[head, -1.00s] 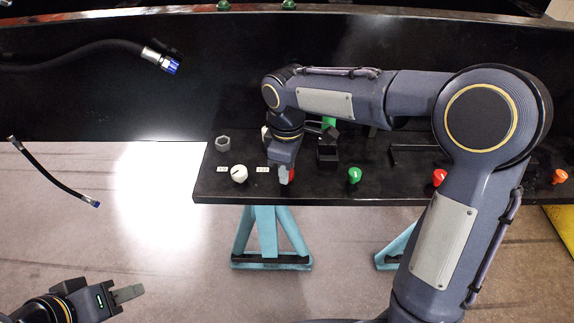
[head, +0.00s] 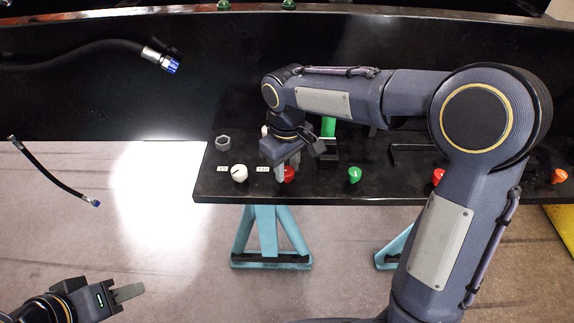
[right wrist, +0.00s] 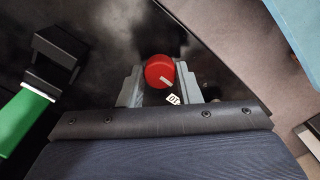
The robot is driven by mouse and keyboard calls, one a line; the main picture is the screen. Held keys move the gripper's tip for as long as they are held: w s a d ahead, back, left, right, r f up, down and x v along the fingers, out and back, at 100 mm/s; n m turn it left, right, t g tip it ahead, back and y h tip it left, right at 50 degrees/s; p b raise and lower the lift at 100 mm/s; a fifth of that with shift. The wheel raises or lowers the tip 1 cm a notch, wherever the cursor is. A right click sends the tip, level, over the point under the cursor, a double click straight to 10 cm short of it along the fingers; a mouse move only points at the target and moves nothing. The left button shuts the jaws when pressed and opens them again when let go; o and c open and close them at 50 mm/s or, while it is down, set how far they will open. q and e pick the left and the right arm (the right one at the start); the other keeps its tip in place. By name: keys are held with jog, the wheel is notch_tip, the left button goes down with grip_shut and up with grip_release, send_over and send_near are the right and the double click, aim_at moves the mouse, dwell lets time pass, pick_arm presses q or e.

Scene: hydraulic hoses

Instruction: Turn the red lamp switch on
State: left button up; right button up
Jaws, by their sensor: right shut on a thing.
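The red knob (head: 289,174) sits near the front edge of the black table, beside a small white label. It also shows in the right wrist view (right wrist: 158,69), with a pale mark on its face. My right gripper (head: 286,169) reaches down over it and is shut on it, one grey finger on each side. The finger tips are partly hidden behind the knob and the hand. My left gripper (head: 128,292) is far off at the lower left, holding nothing visible.
A white knob (head: 239,174) stands left of the red one, and a green knob (head: 354,175) to its right. Another red knob (head: 438,177) and an orange knob (head: 559,176) are further right.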

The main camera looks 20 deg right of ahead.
aim_at(287, 170)
dwell(0.3)
jog(key=o, duration=1)
jog(key=shift+c, duration=0.2)
notch_tip(287, 170, up, 7)
jog(key=shift+r, duration=0.45)
jog(key=shift+d, duration=0.1)
